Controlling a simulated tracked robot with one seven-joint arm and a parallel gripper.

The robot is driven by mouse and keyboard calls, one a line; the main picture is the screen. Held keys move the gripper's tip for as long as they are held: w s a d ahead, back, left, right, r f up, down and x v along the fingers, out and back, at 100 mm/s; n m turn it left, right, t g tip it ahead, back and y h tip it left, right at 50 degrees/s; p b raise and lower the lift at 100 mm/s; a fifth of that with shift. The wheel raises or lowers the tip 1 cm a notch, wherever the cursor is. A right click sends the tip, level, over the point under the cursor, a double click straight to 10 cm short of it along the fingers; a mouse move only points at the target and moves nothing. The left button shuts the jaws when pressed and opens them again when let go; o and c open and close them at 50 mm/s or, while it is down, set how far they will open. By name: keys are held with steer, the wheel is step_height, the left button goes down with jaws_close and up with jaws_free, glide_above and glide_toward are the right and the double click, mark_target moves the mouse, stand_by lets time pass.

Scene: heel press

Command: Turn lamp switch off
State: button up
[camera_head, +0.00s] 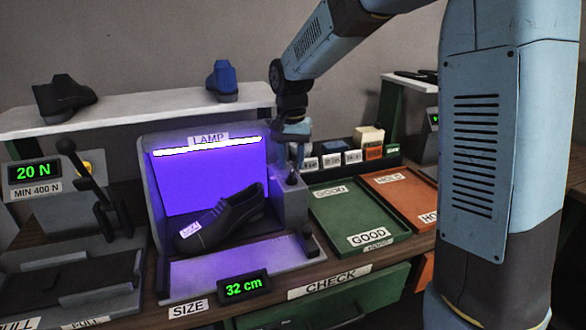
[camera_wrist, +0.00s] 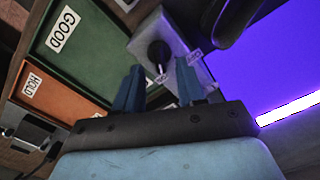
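The lamp (camera_head: 207,145) is a bright white strip at the top of a grey booth, lit, with violet light on the booth's back wall. The lamp switch (camera_head: 292,178) is a small black lever on the grey box at the booth's right side. My gripper (camera_head: 298,155) is above the switch, pointing down. In the wrist view my gripper (camera_wrist: 160,82) has its two blue fingers apart, with nothing between them; the switch lies beyond the fingertips.
A dark shoe (camera_head: 222,222) lies in the booth. A green GOOD tray (camera_head: 340,205) and an orange HOLD tray (camera_head: 405,190) are to the right. A lever press (camera_head: 90,185) stands left. A shelf (camera_head: 130,113) with shoes runs behind. Small labelled boxes (camera_head: 333,160) stand behind the trays.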

mark_target(292, 176)
steer(key=shift+f, duration=1.45)
steer(key=shift+c, duration=0.4)
jaws_close()
steer(key=shift+d, duration=0.1)
